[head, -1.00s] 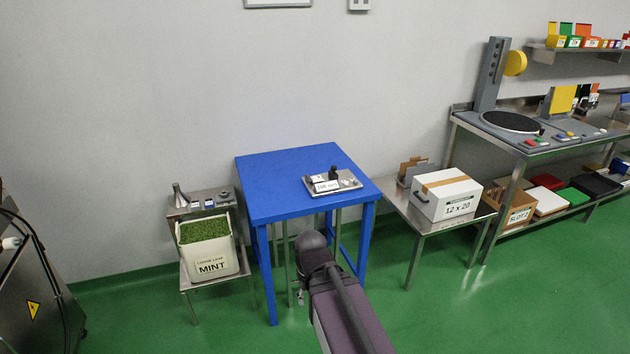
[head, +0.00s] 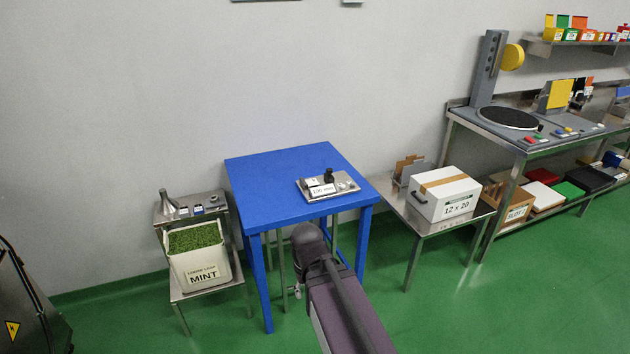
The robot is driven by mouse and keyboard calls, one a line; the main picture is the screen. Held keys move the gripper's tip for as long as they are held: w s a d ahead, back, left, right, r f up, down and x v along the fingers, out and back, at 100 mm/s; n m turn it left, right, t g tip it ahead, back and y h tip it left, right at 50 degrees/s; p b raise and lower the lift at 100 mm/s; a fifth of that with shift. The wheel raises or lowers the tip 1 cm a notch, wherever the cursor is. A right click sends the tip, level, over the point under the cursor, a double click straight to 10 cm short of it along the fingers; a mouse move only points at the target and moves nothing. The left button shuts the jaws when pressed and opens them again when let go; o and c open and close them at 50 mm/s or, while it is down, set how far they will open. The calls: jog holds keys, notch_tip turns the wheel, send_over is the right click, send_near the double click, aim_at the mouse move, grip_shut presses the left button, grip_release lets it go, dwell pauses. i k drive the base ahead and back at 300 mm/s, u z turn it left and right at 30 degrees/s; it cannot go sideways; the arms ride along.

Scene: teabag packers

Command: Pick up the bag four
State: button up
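No bag marked four can be made out in the head view. A blue table (head: 270,180) stands against the wall, and a small metal tray device (head: 345,181) with a white label sits on its right side. My arm reaches up from the bottom edge in front of this table. Its dark rounded joint shows at the table's front edge.
A white tub of green leaf marked MINT (head: 201,270) stands left on a low metal stand. A white 12 x 20 box (head: 445,200) sits on a metal side table (head: 416,226). A workbench (head: 540,138) stands right. Green floor is open in front.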

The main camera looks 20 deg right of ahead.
aim_at(312, 182)
jog(key=i, duration=1.15)
